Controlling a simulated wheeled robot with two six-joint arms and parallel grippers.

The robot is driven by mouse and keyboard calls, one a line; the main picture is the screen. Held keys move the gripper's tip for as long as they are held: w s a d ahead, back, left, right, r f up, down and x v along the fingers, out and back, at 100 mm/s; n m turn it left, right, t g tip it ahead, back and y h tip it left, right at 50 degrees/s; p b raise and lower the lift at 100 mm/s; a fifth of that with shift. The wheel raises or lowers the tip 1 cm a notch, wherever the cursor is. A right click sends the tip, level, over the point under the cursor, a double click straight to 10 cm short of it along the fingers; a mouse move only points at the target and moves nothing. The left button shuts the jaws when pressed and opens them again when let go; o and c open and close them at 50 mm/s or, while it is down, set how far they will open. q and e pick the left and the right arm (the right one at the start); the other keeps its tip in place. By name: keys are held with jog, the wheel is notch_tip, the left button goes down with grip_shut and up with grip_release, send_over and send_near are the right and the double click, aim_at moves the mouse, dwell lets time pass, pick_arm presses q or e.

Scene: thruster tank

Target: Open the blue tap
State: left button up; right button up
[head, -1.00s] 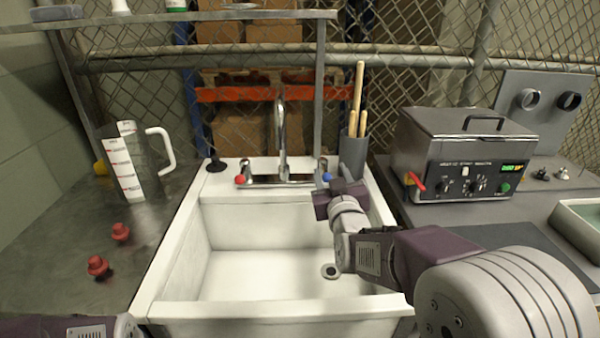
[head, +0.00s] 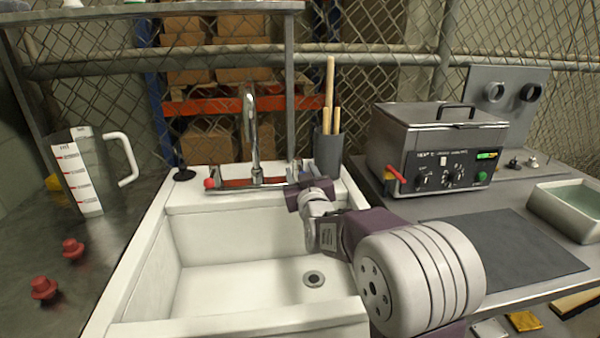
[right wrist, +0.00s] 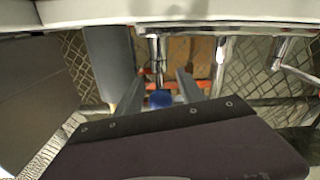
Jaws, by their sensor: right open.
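The blue tap (right wrist: 160,98) shows in the right wrist view between the two fingers of my right gripper (right wrist: 159,90). The fingers stand apart, one on each side of the blue cap; I cannot tell whether either touches it. In the head view my right gripper (head: 302,176) is at the right end of the chrome faucet base (head: 255,183) and hides the blue cap. The red tap (head: 210,183) is at the left end of that base. My left gripper is out of view.
The white sink (head: 130,262) lies below the faucet (head: 250,125). A grey holder with wooden sticks (head: 328,152) stands close behind my right gripper. A metal heated bath (head: 440,150) is on the right, a measuring jug (head: 80,175) on the left.

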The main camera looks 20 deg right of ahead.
jog(key=shift+x, duration=0.8)
jog(key=shift+c, duration=0.3)
grip_shut()
dwell(0.6)
